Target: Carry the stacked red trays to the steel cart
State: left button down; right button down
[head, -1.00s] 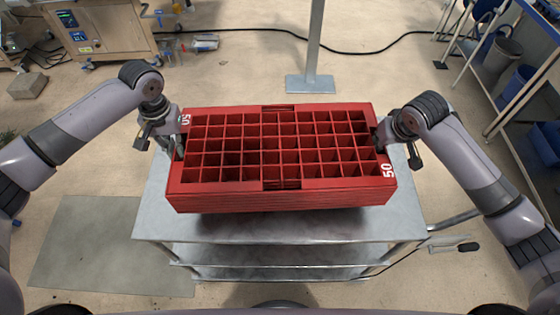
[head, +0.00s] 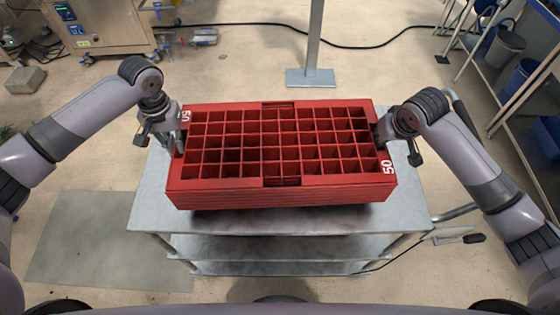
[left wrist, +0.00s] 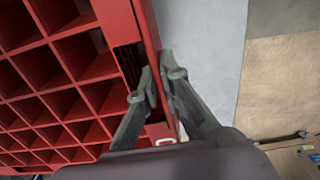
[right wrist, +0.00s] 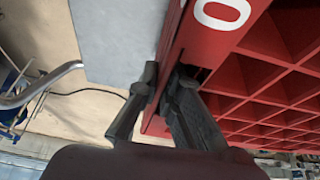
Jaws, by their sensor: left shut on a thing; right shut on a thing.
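The stacked red trays (head: 280,196) show in the middle of the head view, with a grid of empty square cells on top and "50" on the end rims. They are over the top of the steel cart (head: 400,222); I cannot tell whether they touch it. My left gripper (head: 178,146) is shut on the left end wall of the trays; in the left wrist view its fingers (left wrist: 150,95) pinch the red wall. My right gripper (head: 381,134) is shut on the right end wall, as the right wrist view shows with its fingers (right wrist: 165,88) astride it. The trays look level.
A metal post (head: 314,45) on a base plate stands behind the cart. A blue-framed shelf with bins (head: 505,50) is at the right. A grey floor plate (head: 85,240) lies at the left.

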pick_arm(q)
jog(key=shift+a+f+b, duration=0.15)
jog(key=shift+f+b, duration=0.35)
jog(key=shift+f, duration=0.2)
pick_arm(e)
jog(key=shift+d+f, duration=0.15)
jog(key=shift+f, duration=0.5)
pick_arm(q)
jog(key=c, duration=2.2)
grip_release()
pick_arm(e)
jog(key=c, duration=2.2)
grip_release()
jog(key=shift+f, duration=0.1)
pick_arm(q)
jog(key=shift+o, duration=0.6)
jog(key=shift+s, duration=0.1)
pick_arm(e)
jog(key=shift+o, duration=0.6)
pick_arm(q)
jog(key=o, duration=0.3)
pick_arm(e)
jog(key=o, duration=0.3)
jog(key=shift+s, duration=0.1)
pick_arm(q)
jog(key=shift+d+r, duration=0.1)
jog(key=shift+d, duration=0.1)
